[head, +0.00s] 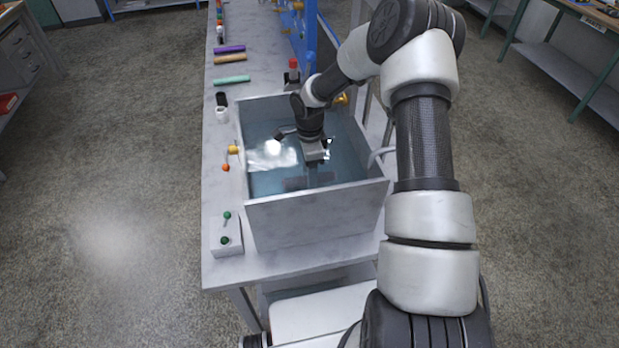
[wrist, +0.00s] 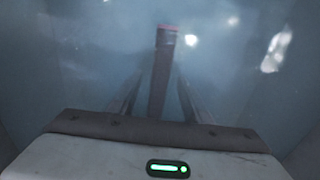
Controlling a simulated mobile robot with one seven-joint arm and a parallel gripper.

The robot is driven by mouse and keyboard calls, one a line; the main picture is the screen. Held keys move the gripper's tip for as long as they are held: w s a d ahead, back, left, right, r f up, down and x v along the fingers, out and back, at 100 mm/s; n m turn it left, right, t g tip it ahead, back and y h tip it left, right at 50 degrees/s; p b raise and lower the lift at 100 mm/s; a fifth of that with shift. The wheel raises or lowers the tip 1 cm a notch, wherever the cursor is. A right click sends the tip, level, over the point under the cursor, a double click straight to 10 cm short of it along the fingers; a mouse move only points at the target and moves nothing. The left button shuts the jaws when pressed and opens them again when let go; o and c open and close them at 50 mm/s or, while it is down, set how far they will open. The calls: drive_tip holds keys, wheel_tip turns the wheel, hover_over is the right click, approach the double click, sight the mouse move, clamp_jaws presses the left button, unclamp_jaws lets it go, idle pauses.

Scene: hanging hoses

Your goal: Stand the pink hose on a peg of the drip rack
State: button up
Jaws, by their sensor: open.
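My gripper (head: 311,176) points down into the water of a grey-walled tank on the bench. In the wrist view its two fingers (wrist: 156,98) are apart, and a long dark bar (wrist: 161,72) with a pinkish-red end lies in line between them. This may be the pink hose, but the murky water dulls its colour and I cannot tell if the fingers touch it. No clearly pink hose shows in the head view.
Purple (head: 229,49), tan (head: 229,59) and teal (head: 231,80) rods lie on the bench behind left. Black (head: 221,99) and white (head: 222,115) cylinders stand beside the tank. A blue frame (head: 297,35) rises behind.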

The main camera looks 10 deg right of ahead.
drive_tip(key=shift+f, duration=0.45)
drive_tip(key=shift+c, duration=0.3)
clamp_jaws()
drive_tip(key=shift+r, duration=0.15)
